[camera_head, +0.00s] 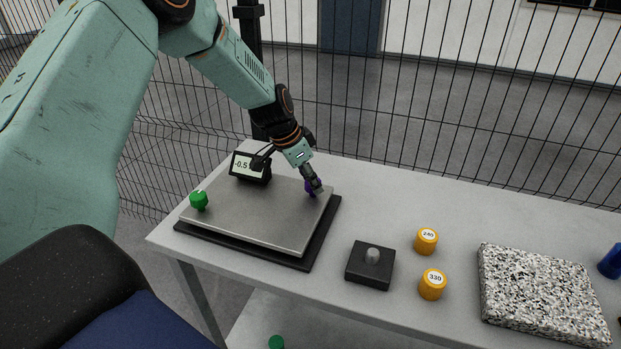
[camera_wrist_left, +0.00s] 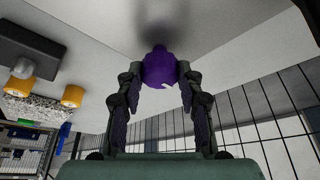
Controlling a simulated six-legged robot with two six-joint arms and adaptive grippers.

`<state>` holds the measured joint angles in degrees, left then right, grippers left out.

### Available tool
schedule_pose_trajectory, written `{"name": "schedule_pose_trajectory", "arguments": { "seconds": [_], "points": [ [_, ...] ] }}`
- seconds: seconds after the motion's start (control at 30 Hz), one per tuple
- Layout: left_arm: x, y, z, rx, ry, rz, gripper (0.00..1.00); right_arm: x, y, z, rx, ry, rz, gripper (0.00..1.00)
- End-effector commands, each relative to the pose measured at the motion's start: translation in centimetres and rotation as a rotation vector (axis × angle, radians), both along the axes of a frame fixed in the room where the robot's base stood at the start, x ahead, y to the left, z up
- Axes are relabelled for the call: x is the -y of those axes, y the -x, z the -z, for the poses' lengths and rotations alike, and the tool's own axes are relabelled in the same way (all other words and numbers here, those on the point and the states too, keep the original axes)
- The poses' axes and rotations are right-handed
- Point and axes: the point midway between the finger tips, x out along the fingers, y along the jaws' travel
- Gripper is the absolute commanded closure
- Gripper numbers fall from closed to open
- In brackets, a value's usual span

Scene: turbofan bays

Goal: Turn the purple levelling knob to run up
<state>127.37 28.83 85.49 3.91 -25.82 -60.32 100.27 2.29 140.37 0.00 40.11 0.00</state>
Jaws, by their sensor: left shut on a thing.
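The purple levelling knob (camera_head: 309,188) is at the far right corner of a grey levelling plate (camera_head: 255,220), mostly hidden behind my gripper in the head view. In the left wrist view the knob (camera_wrist_left: 159,69) shows as a round purple body between the fingertips. My left gripper (camera_head: 314,186) is shut on it, with a finger on either side; it also shows in the left wrist view (camera_wrist_left: 160,78). A green knob (camera_head: 199,200) stands at the plate's left corner. My right gripper is not in view.
A black block with a grey knob (camera_head: 372,256) sits right of the plate. Two yellow weights marked 240 (camera_head: 426,240) and 330 (camera_head: 432,284) stand beyond it, then a speckled slab (camera_head: 540,292) and a blue object (camera_head: 611,262). A wire fence (camera_head: 450,110) runs behind the table.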

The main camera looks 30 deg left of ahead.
Motion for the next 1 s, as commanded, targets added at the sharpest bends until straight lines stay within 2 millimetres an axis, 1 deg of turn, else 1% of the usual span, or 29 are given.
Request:
{"name": "schedule_pose_trajectory", "arguments": {
  "seconds": [0.07, 0.1, 0.33, 0.6, 0.7, 0.77, 0.87, 1.0],
  "points": [
    [-0.1, -0.3, -0.3, 0.009, -0.003, -0.001, 0.95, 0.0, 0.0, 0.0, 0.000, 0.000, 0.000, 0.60],
    [-0.1, -0.3, -0.3, 0.009, -0.003, -0.001, 0.61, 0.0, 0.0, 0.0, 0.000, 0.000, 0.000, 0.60],
    [-0.1, -0.2, -0.2, 0.006, -0.002, 0.000, 0.41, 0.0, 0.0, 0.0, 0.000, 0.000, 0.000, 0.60],
    [0.0, -0.1, -0.1, 0.003, -0.001, 0.001, 0.40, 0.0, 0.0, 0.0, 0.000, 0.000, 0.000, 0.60],
    [-0.1, 0.0, -0.4, 0.004, -0.001, 0.001, 0.40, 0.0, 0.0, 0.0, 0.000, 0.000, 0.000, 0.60],
    [-0.2, 0.1, -1.0, 0.006, 0.000, 0.001, 0.40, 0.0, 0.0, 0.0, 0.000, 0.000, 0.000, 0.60],
    [-0.5, 0.6, -2.3, 0.007, 0.002, 0.000, 0.40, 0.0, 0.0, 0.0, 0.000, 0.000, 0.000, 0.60],
    [-1.0, 1.4, -4.8, 0.008, 0.002, 0.001, 0.40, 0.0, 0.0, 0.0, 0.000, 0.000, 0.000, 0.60]
  ]
}}
